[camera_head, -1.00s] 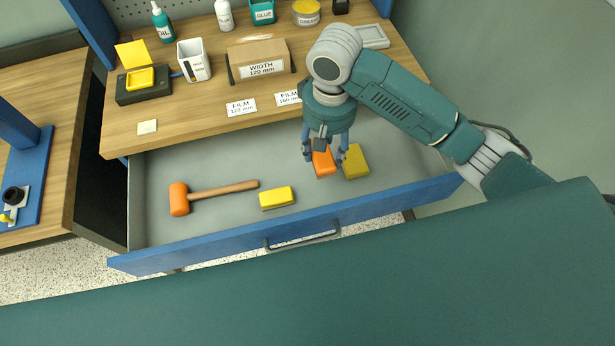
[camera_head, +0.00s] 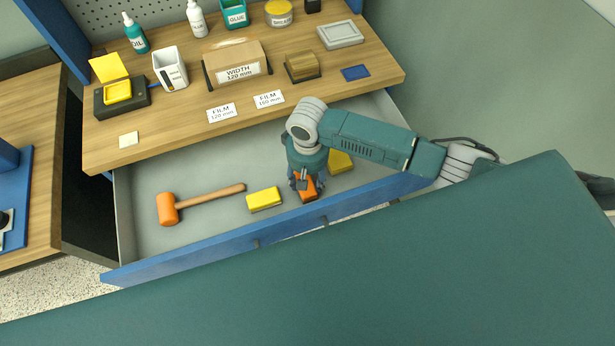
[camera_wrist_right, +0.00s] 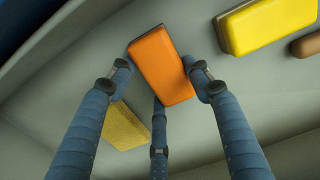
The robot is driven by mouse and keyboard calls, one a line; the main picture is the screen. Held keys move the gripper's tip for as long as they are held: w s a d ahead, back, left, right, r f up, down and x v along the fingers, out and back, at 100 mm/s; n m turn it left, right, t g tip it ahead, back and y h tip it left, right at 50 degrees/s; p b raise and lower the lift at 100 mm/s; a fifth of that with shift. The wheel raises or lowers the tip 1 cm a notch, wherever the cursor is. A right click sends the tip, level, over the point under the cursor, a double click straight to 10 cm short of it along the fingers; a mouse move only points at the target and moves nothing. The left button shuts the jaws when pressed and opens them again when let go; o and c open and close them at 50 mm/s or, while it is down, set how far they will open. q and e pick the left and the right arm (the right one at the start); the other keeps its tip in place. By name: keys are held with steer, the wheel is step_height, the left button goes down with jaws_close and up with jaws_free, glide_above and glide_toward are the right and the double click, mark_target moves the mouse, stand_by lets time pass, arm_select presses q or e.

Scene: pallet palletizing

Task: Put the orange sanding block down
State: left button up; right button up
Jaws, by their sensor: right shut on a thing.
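The orange sanding block (camera_head: 307,188) is held by my right gripper (camera_head: 305,181) in the open drawer, near its front wall. The right wrist view shows the block (camera_wrist_right: 160,62) between the fingers of my right gripper (camera_wrist_right: 162,80), with a finger at each side and a third below. I cannot tell whether the block touches the drawer floor. A yellow block (camera_head: 264,199) lies left of it, and a darker yellow block (camera_head: 341,162) lies behind it to the right, partly covered by my arm. My left gripper is not in view.
An orange mallet (camera_head: 168,208) lies at the drawer's left. The blue drawer front (camera_head: 210,239) is close to my gripper. The worktop (camera_head: 180,128) above holds bottles, a film box (camera_head: 236,66) and other items. The drawer floor behind the mallet is free.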

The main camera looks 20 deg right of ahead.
steer(key=o, duration=1.2)
steer(key=shift+f, duration=0.1)
step_height(320, 180, up, 12)
steer(key=shift+r+b, duration=0.15)
steer(key=shift+b, duration=0.25)
